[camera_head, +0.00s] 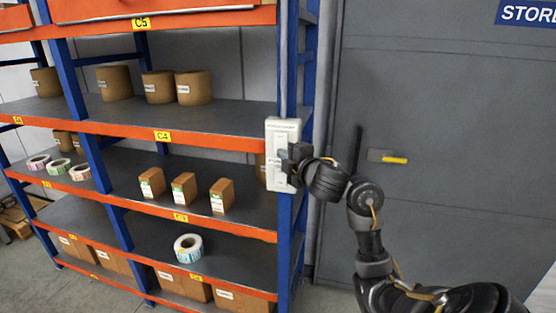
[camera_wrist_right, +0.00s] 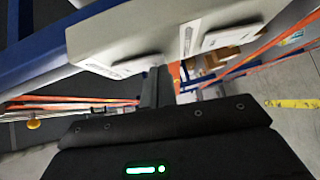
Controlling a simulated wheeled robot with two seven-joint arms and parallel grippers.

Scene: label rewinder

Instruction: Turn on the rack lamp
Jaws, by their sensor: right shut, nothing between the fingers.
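A white switch box (camera_head: 283,130) is mounted on the blue rack post at the right end of the rack. It has small lettering at its top and a pale raised plate on its front. My right gripper (camera_head: 288,163) is at the lower part of the box, shut and empty, covering some of its front. In the right wrist view the box (camera_wrist_right: 130,32) fills the upper part, and the shut fingers (camera_wrist_right: 156,86) point at its face. I cannot tell whether they touch it. No lamp can be made out. My left gripper is not in view.
The blue and orange rack holds brown rolls (camera_head: 193,87), small cartons (camera_head: 222,195) and label rolls (camera_head: 188,248). A grey door (camera_head: 440,130) with a yellow-tipped handle (camera_head: 388,157) stands right of the rack, behind my right arm.

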